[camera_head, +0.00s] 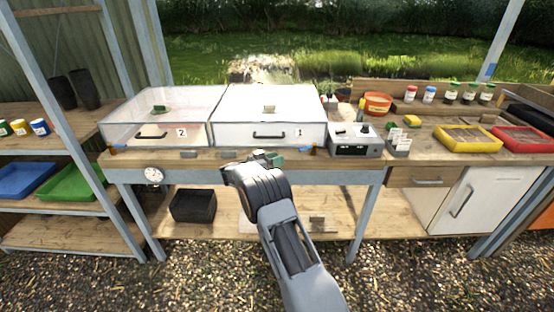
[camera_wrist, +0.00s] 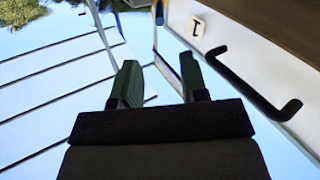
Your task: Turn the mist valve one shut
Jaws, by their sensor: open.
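A small blue lever-like part (camera_head: 308,149) sits at the bench's front edge, below the right end of the propagator box labelled 1 (camera_head: 290,104). It may be mist valve one, but it is too small to tell its setting. A similar blue part (camera_head: 118,148) sits near the box labelled 2 (camera_head: 140,104). My gripper (camera_head: 270,158) is in front of box 1, left of the nearer blue part and apart from it. In the wrist view my gripper (camera_wrist: 160,63) is open with nothing between its fingers. Box 1's black handle (camera_wrist: 255,85) and number label (camera_wrist: 197,27) show to the right.
A grey control box (camera_head: 356,141) stands right of box 1 on the bench. A yellow tray (camera_head: 468,148) and a red tray (camera_head: 527,145) lie farther right. A round white dial (camera_head: 153,175) hangs at the left front. Gravel in front of the bench is clear.

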